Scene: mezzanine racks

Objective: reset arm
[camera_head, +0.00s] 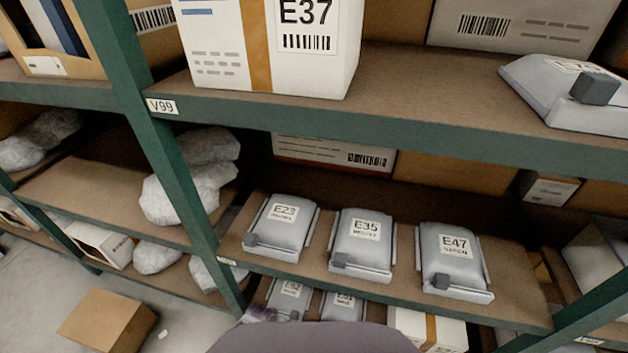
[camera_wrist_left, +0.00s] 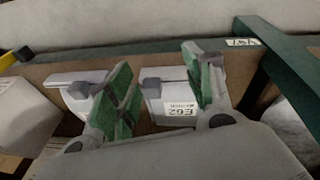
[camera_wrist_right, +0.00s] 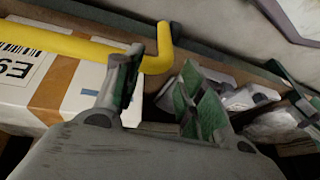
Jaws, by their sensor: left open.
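My left gripper (camera_wrist_left: 155,85) is open in the left wrist view, its two green-padded fingers spread apart. Behind the gap lies a grey package labelled E62 (camera_wrist_left: 178,108) on a shelf; nothing is visibly held. My right gripper (camera_wrist_right: 160,90) shows in the right wrist view with its green-padded fingers apart and nothing visible between them. A yellow bar (camera_wrist_right: 70,43) crosses beyond it, and a white box with a brown tape strip (camera_wrist_right: 20,85) stands to its left. Neither gripper can be made out in the head view.
In the head view, grey packages E23 (camera_head: 282,228), E35 (camera_head: 362,240) and E47 (camera_head: 452,262) lie on the middle shelf. A large white box E37 (camera_head: 215,50) stands above, beside a green post (camera_head: 165,150). A brown carton (camera_head: 107,320) sits on the floor at lower left.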

